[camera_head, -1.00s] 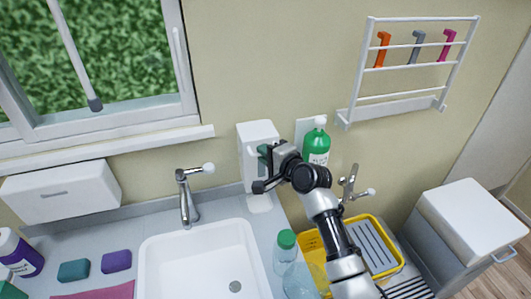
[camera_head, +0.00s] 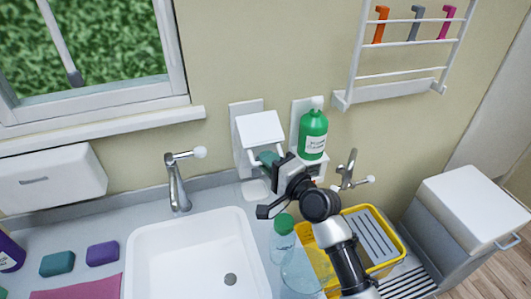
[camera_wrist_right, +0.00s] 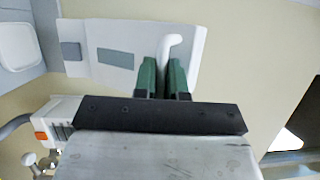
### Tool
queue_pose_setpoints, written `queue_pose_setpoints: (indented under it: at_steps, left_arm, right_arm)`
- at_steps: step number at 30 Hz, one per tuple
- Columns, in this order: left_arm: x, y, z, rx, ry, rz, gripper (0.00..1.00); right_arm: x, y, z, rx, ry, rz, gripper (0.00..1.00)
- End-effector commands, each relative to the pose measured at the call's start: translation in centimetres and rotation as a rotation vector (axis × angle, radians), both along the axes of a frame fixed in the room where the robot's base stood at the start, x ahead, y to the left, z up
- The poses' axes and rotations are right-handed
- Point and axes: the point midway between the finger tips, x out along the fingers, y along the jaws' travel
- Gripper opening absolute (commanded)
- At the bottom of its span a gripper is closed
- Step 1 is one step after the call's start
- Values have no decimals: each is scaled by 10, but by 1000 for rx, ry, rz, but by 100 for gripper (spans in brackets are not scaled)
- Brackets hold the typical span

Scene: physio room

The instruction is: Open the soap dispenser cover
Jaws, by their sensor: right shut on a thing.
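The white soap dispenser is on the wall behind the sink. Its white cover (camera_head: 260,129) stands tilted out from the wall, with the pale back plate (camera_head: 237,112) showing behind it. My right gripper (camera_head: 268,159) is at the front of the cover, shut on it, its green fingers partly hidden by the wrist. In the right wrist view the green fingers (camera_wrist_right: 163,80) close around a curved white handle (camera_wrist_right: 170,48) in front of a white panel (camera_wrist_right: 115,50) with grey patches. My left gripper does not show.
A green bottle (camera_head: 313,134) stands on a wall holder close to the right of the dispenser. Below are the sink (camera_head: 145,260), a faucet (camera_head: 177,185), a green-capped clear bottle (camera_head: 283,240) and a yellow tray (camera_head: 398,250). A wall rack (camera_head: 400,91) hangs at upper right.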

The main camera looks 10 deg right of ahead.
Motion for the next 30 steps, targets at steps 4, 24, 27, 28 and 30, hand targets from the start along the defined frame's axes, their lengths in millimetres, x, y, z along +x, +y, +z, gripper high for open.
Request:
queue_pose_setpoints:
  at_steps: [4, 24, 27, 28, 30]
  left_arm:
    - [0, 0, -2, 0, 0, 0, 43]
    - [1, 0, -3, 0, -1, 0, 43]
    - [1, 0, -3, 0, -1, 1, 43]
    - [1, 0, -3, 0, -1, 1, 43]
    - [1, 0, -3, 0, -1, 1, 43]
  right_arm:
    - [-7, -1, -9, -5, 0, 0, 0]
    - [-11, -3, -14, -7, 1, -1, 19]
    - [-11, -2, -14, -6, 1, 0, 34]
    - [-11, -2, -14, -5, 0, 0, 36]
    - [-11, -2, -13, -5, 0, 0, 36]
